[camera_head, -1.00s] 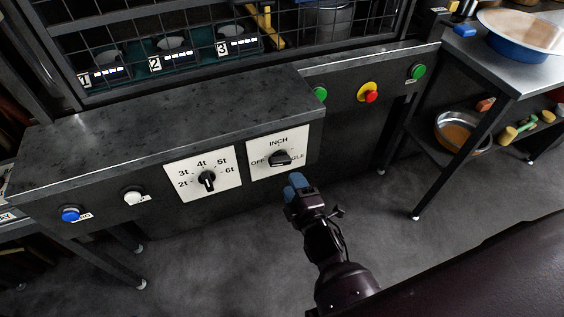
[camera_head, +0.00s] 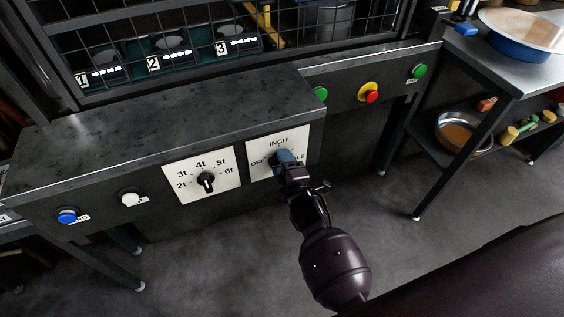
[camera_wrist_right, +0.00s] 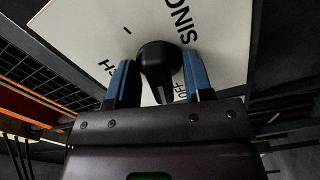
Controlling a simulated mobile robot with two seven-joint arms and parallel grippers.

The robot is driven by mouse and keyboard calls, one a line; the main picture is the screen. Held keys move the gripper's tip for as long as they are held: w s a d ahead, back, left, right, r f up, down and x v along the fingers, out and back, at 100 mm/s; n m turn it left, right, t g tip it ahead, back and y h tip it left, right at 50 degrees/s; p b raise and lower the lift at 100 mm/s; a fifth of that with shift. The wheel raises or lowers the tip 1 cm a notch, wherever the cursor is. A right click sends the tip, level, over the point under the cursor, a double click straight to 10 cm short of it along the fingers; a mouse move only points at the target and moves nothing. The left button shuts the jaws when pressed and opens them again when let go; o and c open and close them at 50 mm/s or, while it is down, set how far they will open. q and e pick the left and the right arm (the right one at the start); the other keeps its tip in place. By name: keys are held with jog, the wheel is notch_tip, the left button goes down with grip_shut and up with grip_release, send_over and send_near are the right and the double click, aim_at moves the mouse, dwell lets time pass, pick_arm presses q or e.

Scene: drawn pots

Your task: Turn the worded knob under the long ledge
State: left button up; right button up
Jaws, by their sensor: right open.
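The worded knob is black and sits on a white plate (camera_head: 258,145) below the long ledge (camera_head: 170,115). In the head view my right gripper (camera_head: 285,158) covers most of the knob. In the right wrist view the knob (camera_wrist_right: 157,62) stands between the two blue fingers of my right gripper (camera_wrist_right: 160,80). The fingers are open, one on each side of it, with small gaps showing. My left gripper is not in view.
A second knob (camera_head: 206,182) on a plate marked 2t to 6t is just left. White (camera_head: 130,198) and blue (camera_head: 67,216) buttons are further left. Right are green (camera_head: 418,71) and red (camera_head: 372,96) buttons and a side table (camera_head: 485,70). The floor below is clear.

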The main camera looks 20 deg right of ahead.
grip_shut()
